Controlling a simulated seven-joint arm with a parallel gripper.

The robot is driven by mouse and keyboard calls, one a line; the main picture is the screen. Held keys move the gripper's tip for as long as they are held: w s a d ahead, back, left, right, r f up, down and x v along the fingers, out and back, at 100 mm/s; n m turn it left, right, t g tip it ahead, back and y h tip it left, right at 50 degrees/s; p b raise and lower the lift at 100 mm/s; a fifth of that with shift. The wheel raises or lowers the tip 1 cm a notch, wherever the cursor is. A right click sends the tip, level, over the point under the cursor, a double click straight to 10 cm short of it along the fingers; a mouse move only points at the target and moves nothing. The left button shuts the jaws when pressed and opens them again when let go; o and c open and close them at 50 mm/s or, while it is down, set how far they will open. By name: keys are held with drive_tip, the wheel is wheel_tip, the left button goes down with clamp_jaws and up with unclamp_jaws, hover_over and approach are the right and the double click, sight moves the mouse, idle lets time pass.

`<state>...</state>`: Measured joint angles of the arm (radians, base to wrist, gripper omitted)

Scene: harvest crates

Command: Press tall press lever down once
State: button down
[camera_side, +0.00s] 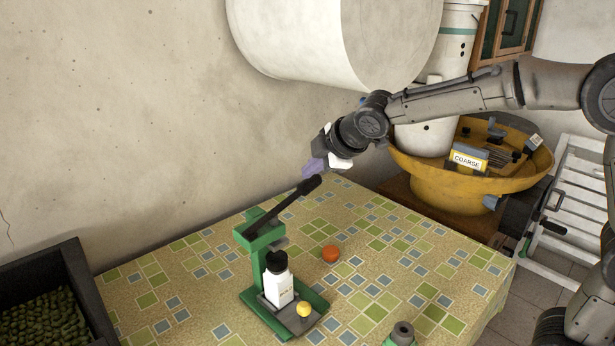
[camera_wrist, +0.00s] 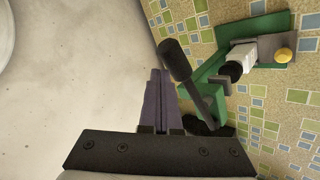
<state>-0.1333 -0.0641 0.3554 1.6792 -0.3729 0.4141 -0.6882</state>
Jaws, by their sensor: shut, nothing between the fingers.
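The green press (camera_side: 258,240) stands on the tiled table, and its black lever (camera_side: 292,200) slants up to the right, ending in a thick dark grip. A white bottle with a black cap (camera_side: 279,284) stands on the press base beside a yellow knob (camera_side: 304,309). My gripper (camera_side: 314,166) is shut and empty, just above the lever's grip end in the side view. In the wrist view the purple fingers of my gripper (camera_wrist: 157,75) are together, and the lever grip (camera_wrist: 175,60) lies just right of their tips. I cannot tell whether they touch.
An orange-red round thing (camera_side: 331,253) lies on the table right of the press. A green fitting (camera_side: 402,334) stands at the front edge. A dark crate of green produce (camera_side: 75,262) is at left.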

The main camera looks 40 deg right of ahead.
wheel_tip(320, 180, down, 6)
drive_tip(key=d, duration=0.1)
drive_tip(key=shift+d+f, duration=0.15)
drive_tip(key=shift+d, duration=0.25)
idle(5.2)
idle(0.4)
drive_tip(key=shift+a+r, duration=0.4)
drive_tip(key=shift+r, duration=0.95)
drive_tip(key=shift+a+r, duration=0.35)
drive_tip(key=shift+r, duration=1)
drive_tip(key=shift+a+r, duration=0.4)
drive_tip(key=shift+r, duration=0.95)
